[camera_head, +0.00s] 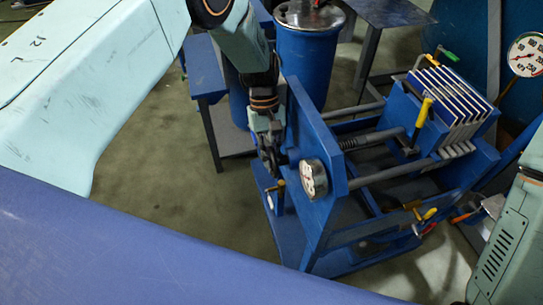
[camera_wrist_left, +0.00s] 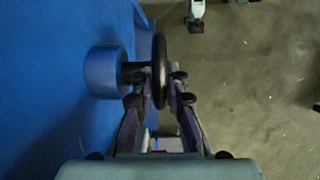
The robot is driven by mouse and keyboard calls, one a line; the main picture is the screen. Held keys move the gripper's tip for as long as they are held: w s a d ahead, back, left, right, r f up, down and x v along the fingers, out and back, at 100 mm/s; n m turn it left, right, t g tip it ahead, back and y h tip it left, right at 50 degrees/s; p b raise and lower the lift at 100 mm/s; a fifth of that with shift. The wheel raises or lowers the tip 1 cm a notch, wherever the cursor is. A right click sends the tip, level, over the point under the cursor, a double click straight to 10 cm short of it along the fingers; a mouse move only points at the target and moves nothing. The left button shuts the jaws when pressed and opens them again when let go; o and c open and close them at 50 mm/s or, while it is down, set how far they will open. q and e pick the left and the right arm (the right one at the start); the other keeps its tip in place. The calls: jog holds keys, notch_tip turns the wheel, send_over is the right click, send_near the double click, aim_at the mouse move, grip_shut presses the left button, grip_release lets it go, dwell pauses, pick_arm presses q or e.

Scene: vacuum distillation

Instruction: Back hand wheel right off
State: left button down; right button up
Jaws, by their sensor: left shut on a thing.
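In the left wrist view the dark hand wheel (camera_wrist_left: 159,72) shows nearly edge-on. A short dark shaft joins it to a round blue boss (camera_wrist_left: 104,72) on the blue frame. My left gripper (camera_wrist_left: 161,96) has one finger on each side of the wheel's rim and is shut on it. In the head view my left gripper (camera_head: 270,163) is at the left face of the blue press frame (camera_head: 327,135). The wheel is hard to make out there against the dark fingers. My right gripper is not in view.
A blue drum (camera_head: 306,65) stands behind. The press has a stack of plates (camera_head: 453,95) at the right. The floor (camera_head: 170,175) to the left is clear.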

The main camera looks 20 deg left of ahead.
pick_arm(q)
jog(key=c, duration=1.4)
grip_release()
jog(key=shift+o, duration=0.2)
jog(key=shift+r, duration=0.1)
jog(key=v, duration=1.2)
